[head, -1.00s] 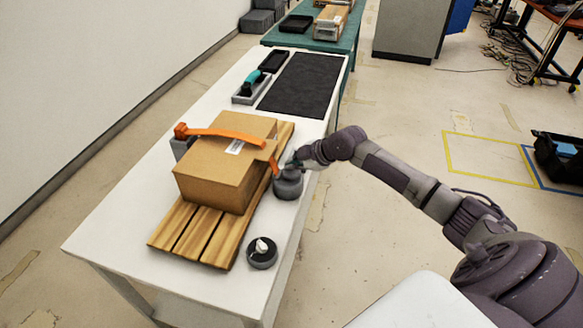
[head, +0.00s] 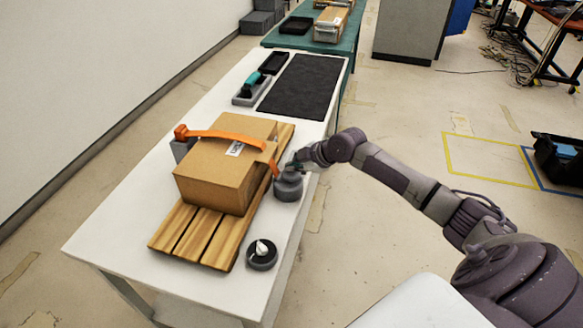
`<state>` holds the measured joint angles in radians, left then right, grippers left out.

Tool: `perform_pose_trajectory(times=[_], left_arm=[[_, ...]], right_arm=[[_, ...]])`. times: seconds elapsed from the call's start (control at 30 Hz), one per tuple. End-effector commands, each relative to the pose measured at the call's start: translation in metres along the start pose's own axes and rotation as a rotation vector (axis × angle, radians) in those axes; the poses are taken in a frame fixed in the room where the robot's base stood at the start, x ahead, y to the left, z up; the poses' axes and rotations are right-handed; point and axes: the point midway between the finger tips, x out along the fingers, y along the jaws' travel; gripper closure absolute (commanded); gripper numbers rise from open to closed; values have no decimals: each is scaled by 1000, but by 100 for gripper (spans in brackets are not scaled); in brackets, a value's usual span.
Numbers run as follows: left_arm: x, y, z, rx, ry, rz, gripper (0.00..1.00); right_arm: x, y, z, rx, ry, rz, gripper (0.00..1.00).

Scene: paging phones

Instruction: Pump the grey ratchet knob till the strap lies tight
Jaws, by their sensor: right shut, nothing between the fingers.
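The grey ratchet knob (head: 288,188) stands on the white table at the right side of the wooden pallet. An orange strap (head: 225,134) arches over the cardboard box (head: 215,178), standing clear of its top in places, and comes down toward the knob. My right gripper (head: 292,166) is shut at the top of the knob, with nothing between its fingers. The fingertips are small and partly hidden, so I cannot tell whether they touch the knob. My left gripper is not in view.
The box sits on a slatted wooden pallet (head: 190,234). A dark round dish with a white piece (head: 262,254) lies near the table's front right. A black mat (head: 301,85), a teal-handled tool (head: 251,84) and a black tray (head: 273,62) are farther back. The table's front left is bare.

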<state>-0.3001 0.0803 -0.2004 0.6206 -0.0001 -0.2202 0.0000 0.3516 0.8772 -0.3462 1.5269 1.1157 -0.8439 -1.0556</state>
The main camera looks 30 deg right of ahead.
Motion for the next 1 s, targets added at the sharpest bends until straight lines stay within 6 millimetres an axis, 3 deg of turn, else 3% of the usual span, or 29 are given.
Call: perform_pose_trajectory(times=[0.3, 0.77, 1.0], left_arm=[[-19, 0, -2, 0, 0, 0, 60], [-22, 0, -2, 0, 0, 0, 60], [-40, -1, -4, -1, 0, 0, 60]], right_arm=[[-15, 11, -10, -1, -2, -1, 100], [-18, 14, -13, -1, 0, 1, 100], [-34, 26, -24, 0, 0, 1, 100]])
